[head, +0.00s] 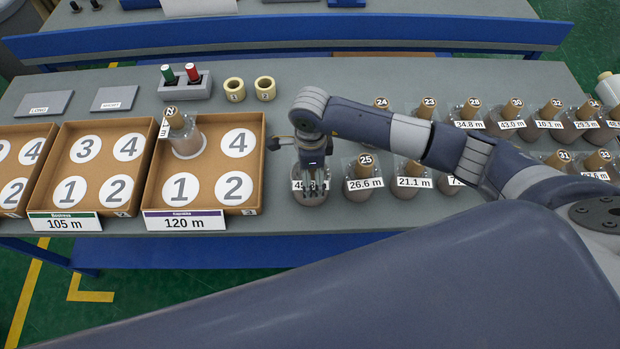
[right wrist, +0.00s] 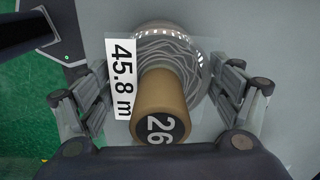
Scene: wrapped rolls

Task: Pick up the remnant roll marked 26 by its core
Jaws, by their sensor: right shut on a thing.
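The remnant roll marked 26 shows in the right wrist view (right wrist: 165,105), its brown core toward the camera and a 45.8 m label beside it. In the head view the same roll (head: 309,197) stands on the grey table just right of the 120 m tray, mostly hidden under the gripper. My right gripper (head: 311,180) points down over it, also seen in the right wrist view (right wrist: 168,85). It is shut on the roll, with a finger on each side; the exact contact is hard to make out. My left gripper is not in view.
The 120 m tray (head: 259,150) holds one roll (head: 188,142) at its back left. The 105 m tray (head: 132,178) is beside it. Rolls marked 25 (head: 364,168) and several others stand close on the right.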

